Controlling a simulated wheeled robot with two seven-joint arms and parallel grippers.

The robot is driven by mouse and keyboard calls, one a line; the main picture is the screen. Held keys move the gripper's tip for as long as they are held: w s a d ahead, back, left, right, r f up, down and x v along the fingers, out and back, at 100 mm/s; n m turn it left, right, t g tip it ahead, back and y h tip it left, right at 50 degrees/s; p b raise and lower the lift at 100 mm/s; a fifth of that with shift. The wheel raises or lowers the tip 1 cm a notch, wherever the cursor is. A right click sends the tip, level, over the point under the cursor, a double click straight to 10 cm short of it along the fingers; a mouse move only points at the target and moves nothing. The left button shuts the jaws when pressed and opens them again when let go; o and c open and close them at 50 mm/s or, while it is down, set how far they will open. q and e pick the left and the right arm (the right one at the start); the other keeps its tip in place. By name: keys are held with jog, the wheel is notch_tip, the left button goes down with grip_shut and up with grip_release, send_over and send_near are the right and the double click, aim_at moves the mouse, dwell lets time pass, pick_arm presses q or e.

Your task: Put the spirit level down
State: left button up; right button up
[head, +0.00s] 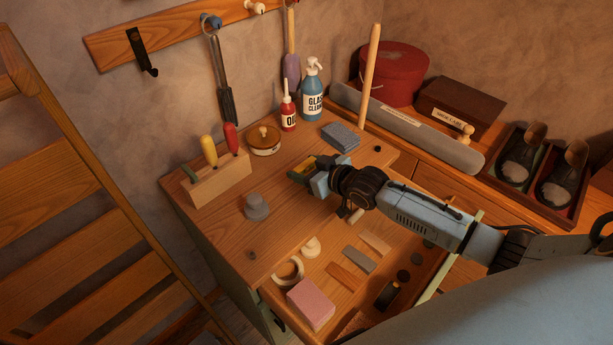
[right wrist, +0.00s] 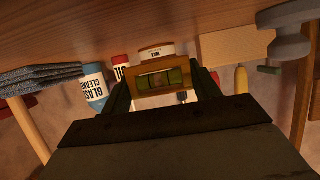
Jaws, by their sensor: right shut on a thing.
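The spirit level (head: 301,171) is a small yellowish block with a green vial. It is held at the tips of my right gripper (head: 313,179) over the middle of the wooden cabinet top (head: 215,235). In the right wrist view the level (right wrist: 165,76) sits between the two dark fingers, its vial facing the camera. The fingers are shut on it. The gripper hides part of it in the head view, and I cannot tell whether it touches the wood. My left gripper is not in view.
A grey knobbed piece (head: 256,207), a screwdriver block (head: 218,180), a round tin (head: 264,140), an oil bottle (head: 288,112), a glass cleaner (head: 312,95) and folded cloth (head: 340,137) surround the spot. An open drawer with a pink block (head: 311,303) is in front. Bare wood lies left.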

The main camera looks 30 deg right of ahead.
jog(key=shift+f, duration=1.3)
jog(key=shift+f, duration=0.2)
jog(key=o, duration=1.1)
jog(key=shift+c, duration=0.2)
